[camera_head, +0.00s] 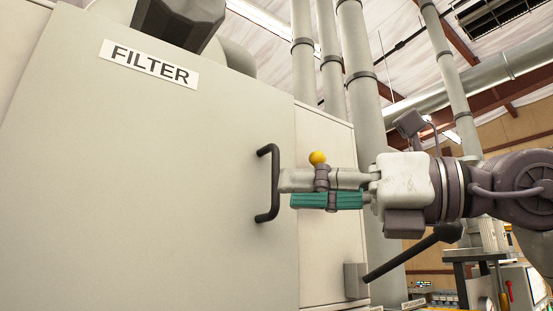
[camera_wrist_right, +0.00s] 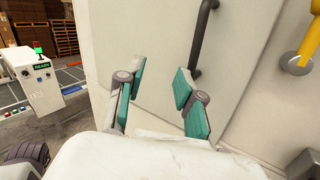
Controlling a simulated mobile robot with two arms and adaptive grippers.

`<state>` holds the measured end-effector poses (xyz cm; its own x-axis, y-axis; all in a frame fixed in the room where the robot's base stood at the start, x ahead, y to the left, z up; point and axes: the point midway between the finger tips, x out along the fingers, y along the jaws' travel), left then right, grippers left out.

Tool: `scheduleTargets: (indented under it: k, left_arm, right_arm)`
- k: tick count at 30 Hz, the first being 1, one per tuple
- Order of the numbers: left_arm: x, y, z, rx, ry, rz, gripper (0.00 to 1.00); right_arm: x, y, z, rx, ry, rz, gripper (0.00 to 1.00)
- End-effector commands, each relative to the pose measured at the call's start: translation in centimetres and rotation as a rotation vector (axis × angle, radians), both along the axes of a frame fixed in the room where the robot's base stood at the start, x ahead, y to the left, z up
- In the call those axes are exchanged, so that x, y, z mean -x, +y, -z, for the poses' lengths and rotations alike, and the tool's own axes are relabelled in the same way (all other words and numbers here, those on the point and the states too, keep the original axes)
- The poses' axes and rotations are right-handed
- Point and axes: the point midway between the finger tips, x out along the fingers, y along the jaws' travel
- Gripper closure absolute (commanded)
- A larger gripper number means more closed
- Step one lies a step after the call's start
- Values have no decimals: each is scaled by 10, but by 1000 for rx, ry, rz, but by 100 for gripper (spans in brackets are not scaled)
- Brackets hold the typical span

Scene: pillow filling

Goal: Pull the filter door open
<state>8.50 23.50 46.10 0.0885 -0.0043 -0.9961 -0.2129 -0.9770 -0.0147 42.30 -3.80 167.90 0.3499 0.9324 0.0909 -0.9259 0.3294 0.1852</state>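The pale filter door (camera_head: 150,190) fills the left of the head view and looks closed, with a "FILTER" label (camera_head: 149,64) near its top. Its dark, upright bar handle (camera_head: 275,183) is near the door's right edge. My right gripper (camera_head: 286,190) reaches in from the right, with its fingertips close to the handle. In the right wrist view its two teal-padded fingers (camera_wrist_right: 160,84) are apart with nothing between them. The handle (camera_wrist_right: 202,38) there lies beyond and beside the right finger, not between the fingers. My left gripper is not in view.
A dark lever (camera_head: 410,253) on a grey mount stands below my right gripper. The right wrist view shows a yellow lever (camera_wrist_right: 308,50) at right and a control box (camera_wrist_right: 35,80) at left. Vertical pipes (camera_head: 361,80) rise behind.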

Motion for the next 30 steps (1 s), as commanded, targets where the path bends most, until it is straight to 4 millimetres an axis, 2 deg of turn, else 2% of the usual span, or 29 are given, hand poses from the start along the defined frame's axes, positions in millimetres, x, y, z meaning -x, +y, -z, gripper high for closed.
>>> scheduleTargets:
  k: [1,4,7,11,17,30]
  left_arm:
    - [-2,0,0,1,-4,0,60]
    - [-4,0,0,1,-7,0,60]
    - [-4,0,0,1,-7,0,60]
    - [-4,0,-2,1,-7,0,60]
    - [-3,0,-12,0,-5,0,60]
    - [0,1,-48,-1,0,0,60]
  right_arm:
    - [10,-13,-19,52,-47,89,64]
    - [21,-36,-40,126,-89,242,64]
    - [29,-54,-54,161,-106,343,64]
    - [32,-63,-60,178,-109,396,64]
    - [16,-45,-62,181,-108,396,64]
    - [-44,21,-62,180,-109,392,64]
